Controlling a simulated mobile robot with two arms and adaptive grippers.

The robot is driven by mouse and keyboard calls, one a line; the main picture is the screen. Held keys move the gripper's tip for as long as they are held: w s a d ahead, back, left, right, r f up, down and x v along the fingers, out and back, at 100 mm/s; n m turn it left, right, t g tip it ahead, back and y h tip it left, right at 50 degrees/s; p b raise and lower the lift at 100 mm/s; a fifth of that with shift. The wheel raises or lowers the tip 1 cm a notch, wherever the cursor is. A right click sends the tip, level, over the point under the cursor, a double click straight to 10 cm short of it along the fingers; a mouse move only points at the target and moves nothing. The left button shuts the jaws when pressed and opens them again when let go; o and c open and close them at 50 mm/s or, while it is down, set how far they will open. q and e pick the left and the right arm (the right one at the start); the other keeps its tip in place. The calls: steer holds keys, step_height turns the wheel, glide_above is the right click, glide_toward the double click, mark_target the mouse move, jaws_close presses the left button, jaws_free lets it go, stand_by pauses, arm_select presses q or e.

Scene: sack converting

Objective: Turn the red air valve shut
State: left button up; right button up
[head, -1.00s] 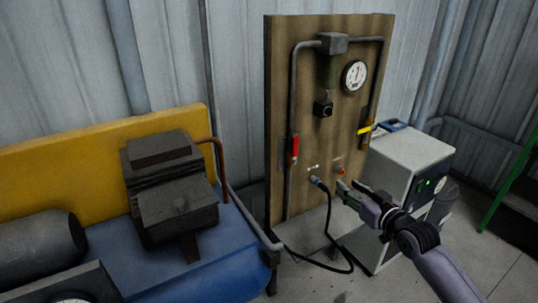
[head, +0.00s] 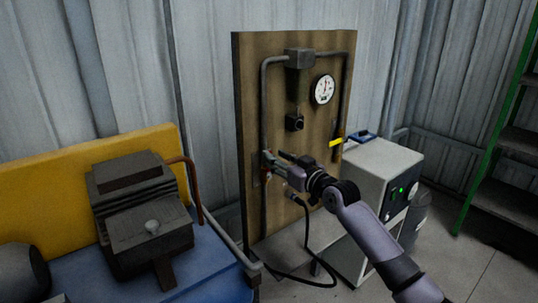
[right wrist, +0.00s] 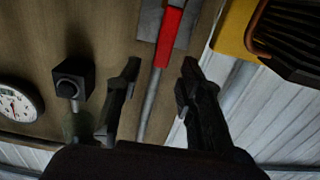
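The red valve handle (right wrist: 171,36) shows in the right wrist view as a red lever lying along a grey pipe (right wrist: 150,105) on the wooden board (head: 247,90). In the head view it is mostly hidden by my right gripper (head: 271,164), which is at the board's left pipe. In the right wrist view my right gripper (right wrist: 161,68) is open, its two fingers on either side of the pipe's line. The red lever appears just beyond the fingertips, and I cannot tell whether they touch it. My left gripper is not in view.
A yellow handle (head: 335,143) is on the right pipe, and a round gauge (head: 323,89) is above it. A grey cabinet (head: 375,165) stands right of the board. A dark hose (head: 290,277) loops to the floor. A dark machine (head: 142,205) stands at left.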

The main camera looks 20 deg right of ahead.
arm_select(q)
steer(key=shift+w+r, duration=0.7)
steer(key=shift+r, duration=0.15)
arm_select(e)
steer(key=shift+x, duration=2.2)
steer(key=shift+c, duration=0.6)
jaws_close()
